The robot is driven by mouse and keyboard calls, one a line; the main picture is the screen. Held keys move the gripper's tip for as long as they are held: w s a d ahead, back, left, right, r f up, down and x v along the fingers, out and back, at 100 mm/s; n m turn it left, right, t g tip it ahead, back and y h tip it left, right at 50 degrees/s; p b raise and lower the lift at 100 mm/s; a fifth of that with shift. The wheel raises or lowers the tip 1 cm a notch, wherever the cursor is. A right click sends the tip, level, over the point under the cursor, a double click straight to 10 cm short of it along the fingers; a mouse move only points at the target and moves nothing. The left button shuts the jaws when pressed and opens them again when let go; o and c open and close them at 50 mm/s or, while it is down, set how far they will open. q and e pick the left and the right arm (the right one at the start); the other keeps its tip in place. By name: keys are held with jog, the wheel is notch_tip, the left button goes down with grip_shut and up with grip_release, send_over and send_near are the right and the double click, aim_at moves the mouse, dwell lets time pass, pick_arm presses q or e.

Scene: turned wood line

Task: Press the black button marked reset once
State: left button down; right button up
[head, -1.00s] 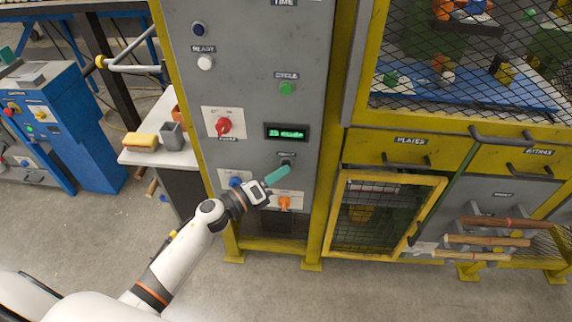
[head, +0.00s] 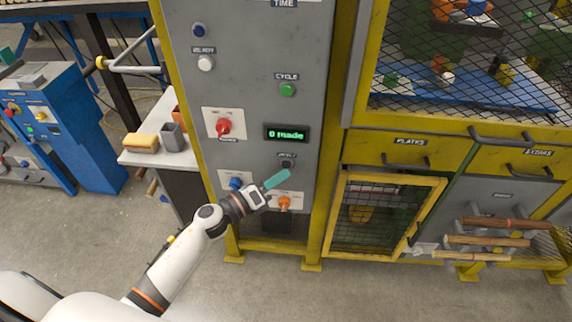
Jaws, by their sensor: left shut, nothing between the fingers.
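The black reset button (head: 286,164) sits on the grey control panel (head: 255,60), under a small label. It shows just above my left gripper's fingertips. My left gripper (head: 277,179) has teal fingers, shut and empty, in front of the panel. The fingertips are just below the button and appear apart from it. The display (head: 286,133) above the button reads "0 made" in green. My right gripper is not in view.
Near my left gripper are an orange knob (head: 284,203) and a blue knob (head: 236,184). A red switch (head: 223,126) and green cycle button (head: 287,90) are higher up. A yellow-framed mesh door (head: 385,215) and protruding wooden handles (head: 490,240) stand at right.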

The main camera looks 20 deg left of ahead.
pick_arm(q)
jog(key=s, duration=0.2)
jog(key=s+d, duration=0.1)
jog(key=s, duration=0.1)
jog(key=shift+s+d+p, duration=0.1)
jog(key=shift+s+p, duration=0.2)
jog(key=shift+s, duration=0.1)
jog(key=shift+f, duration=0.1)
dwell(0.8)
